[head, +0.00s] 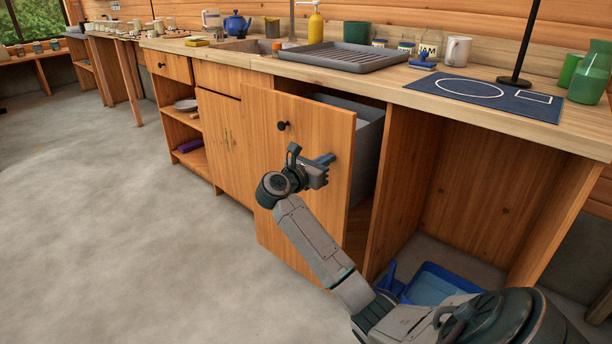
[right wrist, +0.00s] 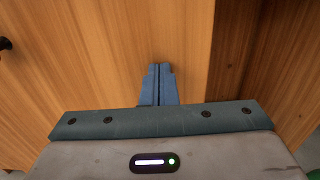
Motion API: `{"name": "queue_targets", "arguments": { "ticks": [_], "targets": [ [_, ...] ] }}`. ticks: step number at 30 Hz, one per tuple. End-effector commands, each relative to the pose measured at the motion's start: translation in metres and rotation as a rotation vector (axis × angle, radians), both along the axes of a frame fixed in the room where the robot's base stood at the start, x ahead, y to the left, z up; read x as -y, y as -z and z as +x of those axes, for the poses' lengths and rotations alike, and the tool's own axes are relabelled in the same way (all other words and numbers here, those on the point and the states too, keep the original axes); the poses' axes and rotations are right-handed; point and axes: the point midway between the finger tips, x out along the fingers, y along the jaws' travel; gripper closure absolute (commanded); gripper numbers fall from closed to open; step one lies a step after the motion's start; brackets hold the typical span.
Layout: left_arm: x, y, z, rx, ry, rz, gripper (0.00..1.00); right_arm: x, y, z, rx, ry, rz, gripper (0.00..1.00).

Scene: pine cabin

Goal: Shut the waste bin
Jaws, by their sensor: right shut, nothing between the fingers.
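The waste bin is a pull-out unit with a tall wooden front (head: 285,200) and a black round knob (head: 283,126). It stands pulled out from the counter, and the grey bin (head: 368,135) shows behind the front. My right gripper (head: 328,160) is shut and empty, in front of the wooden front near its right edge. In the right wrist view its blue fingers (right wrist: 158,84) are together, pointing at the wooden front (right wrist: 105,50). Whether the fingertips touch the wood I cannot tell. The knob is at the left edge there (right wrist: 5,43). My left gripper is not in view.
The counter (head: 400,92) above holds a grey drying tray (head: 350,57), a mug (head: 457,50) and a blue mat (head: 485,93). Right of the bin is an open bay with a blue tub (head: 437,284) on the floor. The floor (head: 130,220) to the left is clear.

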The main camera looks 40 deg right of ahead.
Motion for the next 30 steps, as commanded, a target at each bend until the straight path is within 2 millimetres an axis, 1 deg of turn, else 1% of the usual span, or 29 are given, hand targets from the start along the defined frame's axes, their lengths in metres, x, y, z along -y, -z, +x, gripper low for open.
{"name": "queue_targets", "arguments": {
  "ticks": [1, 6, 12, 15, 21, 30],
  "targets": [
    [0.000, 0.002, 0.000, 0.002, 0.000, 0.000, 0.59, 0.017, 0.000, 0.000, -0.002, 0.004, -0.005, 1.00],
    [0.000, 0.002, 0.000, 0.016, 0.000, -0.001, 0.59, 0.061, 0.000, 0.004, -0.002, 0.004, -0.003, 1.00],
    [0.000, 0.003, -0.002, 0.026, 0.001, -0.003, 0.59, 0.103, 0.000, 0.007, -0.001, 0.004, -0.002, 1.00],
    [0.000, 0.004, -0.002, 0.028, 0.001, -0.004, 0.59, 0.118, 0.000, 0.009, 0.000, 0.002, -0.001, 1.00],
    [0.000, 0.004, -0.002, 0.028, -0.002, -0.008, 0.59, 0.137, 0.000, 0.011, 0.000, 0.000, 0.001, 1.00],
    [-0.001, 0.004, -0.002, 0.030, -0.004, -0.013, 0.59, 0.145, -0.002, 0.011, 0.001, -0.001, -0.003, 1.00]
  ]
}}
